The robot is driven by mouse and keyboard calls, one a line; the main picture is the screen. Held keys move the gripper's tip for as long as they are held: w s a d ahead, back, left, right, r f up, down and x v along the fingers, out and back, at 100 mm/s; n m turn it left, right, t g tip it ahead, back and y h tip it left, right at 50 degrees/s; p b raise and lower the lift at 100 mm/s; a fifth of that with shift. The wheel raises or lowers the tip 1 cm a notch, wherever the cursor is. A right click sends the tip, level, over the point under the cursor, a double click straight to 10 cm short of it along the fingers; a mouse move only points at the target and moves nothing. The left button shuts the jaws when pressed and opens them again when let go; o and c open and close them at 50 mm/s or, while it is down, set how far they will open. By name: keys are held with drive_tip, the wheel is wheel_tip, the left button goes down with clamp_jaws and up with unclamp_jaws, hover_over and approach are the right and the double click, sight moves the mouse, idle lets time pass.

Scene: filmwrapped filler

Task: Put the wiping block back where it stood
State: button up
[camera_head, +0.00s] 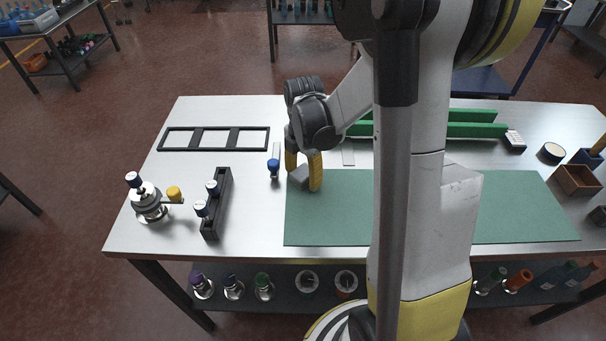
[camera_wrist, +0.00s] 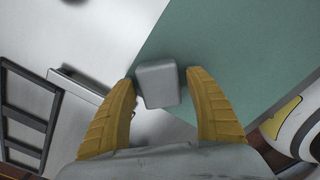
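In the wrist view the grey block (camera_wrist: 157,84) lies between my two yellow fingertips, over the border of mat and bare table. My gripper (camera_head: 304,175) points down around it. The wrist view shows my gripper (camera_wrist: 161,80) with narrow gaps between block and fingers, so it looks open. Whether the block's underside touches the mat is hidden.
A blue-capped vial (camera_head: 273,167) lies just left of my gripper. A black rack (camera_head: 217,205) and a metal stand (camera_head: 149,203) are farther left. A black three-window frame (camera_head: 213,139) lies behind. Green rails (camera_head: 470,130) run along the back. Bare table shows between rack and frame.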

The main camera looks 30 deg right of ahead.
sight(303, 172)
wheel_tip(303, 172, up, 11)
drive_tip(key=p, duration=0.4)
drive_tip(key=s+a+r+m+t, duration=0.3)
drive_tip(key=s+a+r+m, duration=0.2)
drive_tip(key=m, duration=0.5)
drive_tip(key=s+a+r+m+t, duration=0.4)
drive_tip(key=a+m, duration=0.4)
drive_tip(key=m, duration=0.2)
drive_tip(key=shift+s+a+r+p, duration=0.25)
drive_tip(key=shift+s+r, duration=0.25)
drive_tip(key=shift+s, duration=0.4)
